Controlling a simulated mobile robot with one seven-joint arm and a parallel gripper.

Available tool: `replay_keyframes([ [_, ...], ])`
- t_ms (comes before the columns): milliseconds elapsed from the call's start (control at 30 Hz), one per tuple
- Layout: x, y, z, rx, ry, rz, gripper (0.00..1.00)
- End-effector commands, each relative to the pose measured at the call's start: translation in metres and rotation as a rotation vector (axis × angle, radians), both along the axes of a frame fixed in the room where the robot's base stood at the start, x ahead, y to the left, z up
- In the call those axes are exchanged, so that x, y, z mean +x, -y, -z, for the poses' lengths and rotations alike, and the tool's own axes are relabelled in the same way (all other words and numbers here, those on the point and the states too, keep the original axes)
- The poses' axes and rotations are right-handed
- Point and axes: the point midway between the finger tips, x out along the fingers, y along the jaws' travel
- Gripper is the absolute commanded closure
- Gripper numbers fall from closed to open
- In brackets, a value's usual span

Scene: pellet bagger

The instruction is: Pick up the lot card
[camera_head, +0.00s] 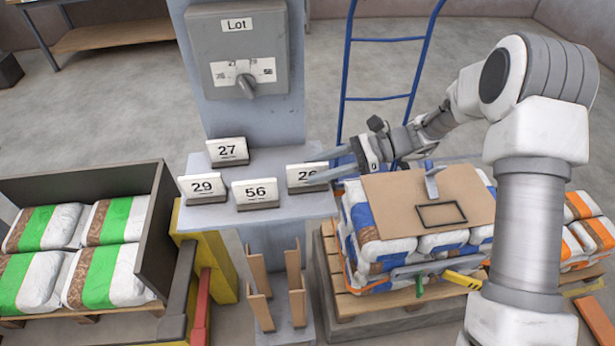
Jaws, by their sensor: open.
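Several white lot cards on dark stands sit on a small grey-blue shelf (290,207). The card 27 (227,150) is at the back left, the card 29 (202,187) at the front left and the card 56 (256,193) at the front middle. A card at the right (300,175) reads 2 and a second digit, perhaps 6, partly hidden. My gripper (312,168) reaches in from the right, open, its fingertips at that right card's edge. I cannot tell whether they touch it. A grey box labelled Lot (237,50), with a dial, stands behind the shelf.
A pallet (345,303) of stacked bags with a cardboard sheet (385,200) on top lies under my arm. A dark-walled bin (158,240) with green-striped bags stands at the left. A blue hand truck (347,75) is behind. Brown upright dividers (257,275) stand below the shelf.

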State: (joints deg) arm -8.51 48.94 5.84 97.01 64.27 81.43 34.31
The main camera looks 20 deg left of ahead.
Motion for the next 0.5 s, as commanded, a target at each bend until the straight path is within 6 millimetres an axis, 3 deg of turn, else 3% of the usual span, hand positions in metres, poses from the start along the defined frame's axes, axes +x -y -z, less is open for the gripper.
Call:
replay_keyframes([
  [333, -0.022, -0.038, 0.001, -0.001, 0.001, -0.003, 0.50],
  [500, -0.027, -0.047, 0.004, 0.000, 0.000, -0.001, 0.50],
])
